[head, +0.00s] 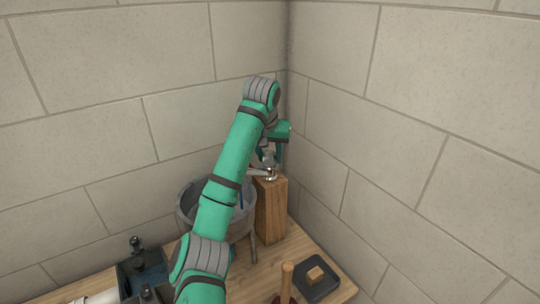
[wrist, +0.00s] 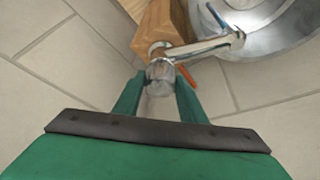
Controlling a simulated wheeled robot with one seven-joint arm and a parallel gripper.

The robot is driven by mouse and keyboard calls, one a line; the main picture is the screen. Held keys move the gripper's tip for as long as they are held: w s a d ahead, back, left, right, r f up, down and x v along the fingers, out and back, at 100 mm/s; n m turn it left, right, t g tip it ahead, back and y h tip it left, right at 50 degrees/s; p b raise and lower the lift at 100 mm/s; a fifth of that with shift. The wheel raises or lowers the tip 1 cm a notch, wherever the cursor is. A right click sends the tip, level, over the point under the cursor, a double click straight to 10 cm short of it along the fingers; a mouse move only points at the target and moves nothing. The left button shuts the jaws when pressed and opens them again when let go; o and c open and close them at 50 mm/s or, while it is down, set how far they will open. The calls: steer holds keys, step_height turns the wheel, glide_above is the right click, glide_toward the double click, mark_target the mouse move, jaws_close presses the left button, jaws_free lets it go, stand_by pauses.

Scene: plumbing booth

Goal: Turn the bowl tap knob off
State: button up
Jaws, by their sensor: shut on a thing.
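The chrome bowl tap (head: 258,173) is mounted on top of an upright wooden block (head: 271,212), with its spout reaching left over a grey metal bowl (head: 187,203). In the wrist view, the tap's round clear-grey knob (wrist: 160,71) sits between the fingertips of my gripper (wrist: 160,84), which is shut on it. The spout (wrist: 208,46) points right over the bowl (wrist: 268,38). A small orange-red piece (wrist: 187,75) shows beside the knob. In the head view, my gripper (head: 269,158) is above the block, and my arm partly hides the bowl.
A thin blue strip (wrist: 216,17) shows below the spout's end, inside the bowl. Brick walls meet in a corner close behind the block. On the wooden table, a dark tray (head: 318,287) with a small block stands front right, and dark fittings (head: 137,262) stand front left.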

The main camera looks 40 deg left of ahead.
steer(key=m+h, duration=0.1)
steer(key=m, duration=0.1)
steer(key=m+h, duration=0.1)
steer(key=m, duration=0.2)
steer(key=shift+m+t, duration=0.3)
steer(key=m+h, duration=0.1)
steer(key=m, duration=0.2)
steer(key=m+h, duration=0.1)
steer(key=m, duration=0.1)
steer(key=shift+a+r+m, duration=0.15)
steer(key=shift+m, duration=0.25)
steer(key=shift+g, duration=0.4)
steer(key=o, duration=1.1)
steer(key=shift+c, duration=0.2)
steer(key=v, duration=1)
steer(key=shift+a+r, duration=0.25)
steer(key=shift+d, duration=0.1)
steer(key=shift+s, duration=0.15)
